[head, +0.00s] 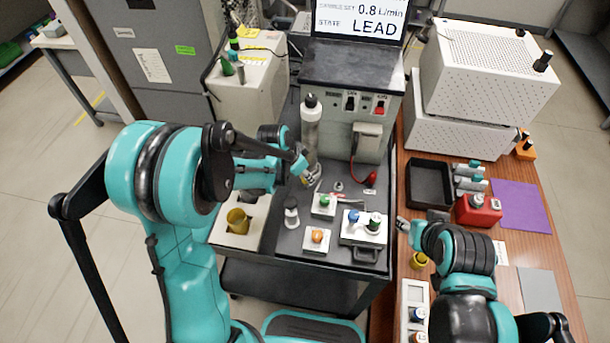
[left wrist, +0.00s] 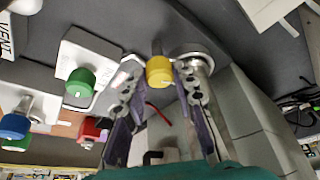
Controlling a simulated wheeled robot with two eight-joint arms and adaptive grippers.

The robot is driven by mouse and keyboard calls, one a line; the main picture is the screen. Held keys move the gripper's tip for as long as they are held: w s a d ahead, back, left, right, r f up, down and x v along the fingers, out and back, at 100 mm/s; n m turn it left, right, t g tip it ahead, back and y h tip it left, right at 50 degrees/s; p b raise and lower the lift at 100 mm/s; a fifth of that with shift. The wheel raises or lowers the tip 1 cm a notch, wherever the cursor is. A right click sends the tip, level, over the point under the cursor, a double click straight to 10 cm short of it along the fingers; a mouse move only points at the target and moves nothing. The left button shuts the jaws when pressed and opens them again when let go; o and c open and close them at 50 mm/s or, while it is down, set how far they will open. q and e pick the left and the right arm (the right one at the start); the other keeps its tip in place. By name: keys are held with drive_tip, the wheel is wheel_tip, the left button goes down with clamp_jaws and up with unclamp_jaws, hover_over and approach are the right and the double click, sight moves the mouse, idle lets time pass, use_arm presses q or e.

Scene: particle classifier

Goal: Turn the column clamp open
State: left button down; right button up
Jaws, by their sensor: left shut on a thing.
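The column (head: 310,128) is an upright pale cylinder with a black cap, standing at the front left of the dark-topped instrument. My left gripper (head: 308,176) is at the column's foot, and its arm hides part of that area. In the left wrist view the two fingers of my left gripper (left wrist: 160,88) are on either side of a yellow knob (left wrist: 159,72), shut on it. The knob appears to be the clamp's handle; the clamp body is largely hidden. My right gripper (head: 404,226) is low over the wooden table's left edge, small and partly hidden by its arm.
White blocks with a green knob (left wrist: 80,83), a blue knob (left wrist: 15,126) and an orange knob (head: 317,236) stand close by on the dark cart top. A black tray (head: 429,184) and a red box (head: 478,209) are on the wooden table. A display reads LEAD.

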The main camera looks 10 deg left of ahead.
use_arm(q)
drive_tip(key=n+y, duration=0.1)
drive_tip(key=n, duration=0.2)
drive_tip(key=shift+d+n+t+b, duration=0.1)
drive_tip(key=shift+n+t+b, duration=0.3)
drive_tip(key=n+y, duration=0.1)
drive_tip(key=n, duration=0.2)
drive_tip(key=shift+d+n+y+b, duration=0.1)
drive_tip(key=shift+n+y+b, duration=0.2)
drive_tip(key=shift+b, duration=0.05)
drive_tip(key=n+y, duration=0.2)
drive_tip(key=n, duration=0.4)
drive_tip(key=shift+d+b, duration=0.1)
drive_tip(key=shift+b, duration=0.3)
drive_tip(key=shift+y, duration=0.3)
drive_tip(key=c, duration=1.5)
unclamp_jaws()
drive_tip(key=shift+r, duration=0.1)
drive_tip(key=v, duration=1.1)
drive_tip(key=shift+s+r, duration=0.1)
drive_tip(key=shift+r, duration=0.3)
